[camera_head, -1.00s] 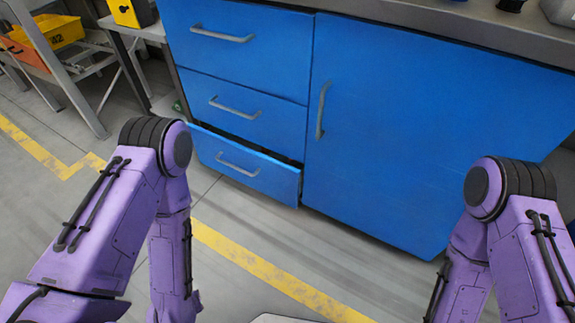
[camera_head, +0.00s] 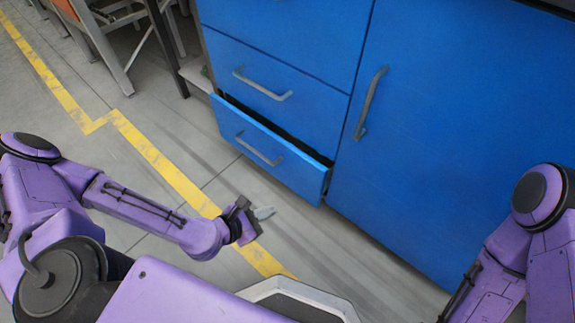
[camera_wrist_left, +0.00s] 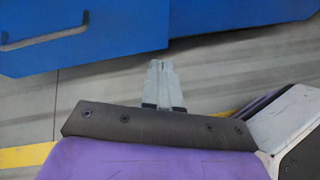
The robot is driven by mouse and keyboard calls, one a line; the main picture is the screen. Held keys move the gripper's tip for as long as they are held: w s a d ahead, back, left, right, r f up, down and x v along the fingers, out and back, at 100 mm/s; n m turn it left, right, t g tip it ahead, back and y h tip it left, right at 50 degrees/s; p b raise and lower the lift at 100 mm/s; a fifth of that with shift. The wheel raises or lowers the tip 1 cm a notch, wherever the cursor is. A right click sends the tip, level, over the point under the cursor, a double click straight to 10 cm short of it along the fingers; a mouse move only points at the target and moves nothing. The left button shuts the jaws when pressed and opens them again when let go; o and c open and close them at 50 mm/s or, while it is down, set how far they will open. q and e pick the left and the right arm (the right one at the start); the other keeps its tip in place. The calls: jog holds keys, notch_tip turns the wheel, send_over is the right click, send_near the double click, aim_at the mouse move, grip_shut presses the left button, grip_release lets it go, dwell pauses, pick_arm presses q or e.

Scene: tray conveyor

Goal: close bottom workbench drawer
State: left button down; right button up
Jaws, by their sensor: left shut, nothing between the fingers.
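The bottom workbench drawer (camera_head: 295,172) is blue and stands partly open, with a dark gap above its front. Its grey bar handle (camera_head: 259,150) faces me. My left gripper (camera_head: 264,213) is shut and empty, in front of the drawer and apart from it, over the floor. In the left wrist view the shut fingers (camera_wrist_left: 163,70) point toward the drawer front (camera_wrist_left: 120,48), whose handle (camera_wrist_left: 45,38) is at upper left. My right arm is at the right edge of the head view; its gripper is out of the picture.
The middle drawer (camera_head: 310,110) above is shut. A blue cabinet door (camera_head: 450,130) with a vertical handle is to the right. Grey metal racks (camera_head: 105,45) stand at upper left. The floor before the drawer is clear, with a yellow line (camera_head: 170,175).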

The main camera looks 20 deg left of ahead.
pick_arm(q)
jog(key=w+a+r+n+t, duration=0.3)
jog(key=w+a+r+n, duration=0.1)
jog(key=a, duration=0.1)
jog(key=b, duration=0.4)
send_near(294, 155)
notch_tip(294, 155, down, 3)
jog(key=w+d, duration=0.1)
jog(key=shift+t, duration=0.3)
jog(key=w, duration=0.2)
jog(key=w+d+b, duration=0.1)
jog(key=w, duration=0.1)
jog(key=shift+d+r, duration=0.2)
jog(key=shift+r, duration=0.05)
jog(key=shift+w+d+r, duration=0.1)
jog(key=shift+w, duration=0.2)
pick_arm(e)
jog(key=s+f+n+g+y, duration=0.1)
jog(key=s+f+n+g, duration=0.2)
jog(key=s+f, duration=0.1)
jog(key=shift+s+a+f+g+y, duration=0.15)
jog(key=shift+a+f+g+y, duration=0.2)
jog(key=shift+f, duration=0.35)
pick_arm(q)
jog(key=shift+w, duration=0.1)
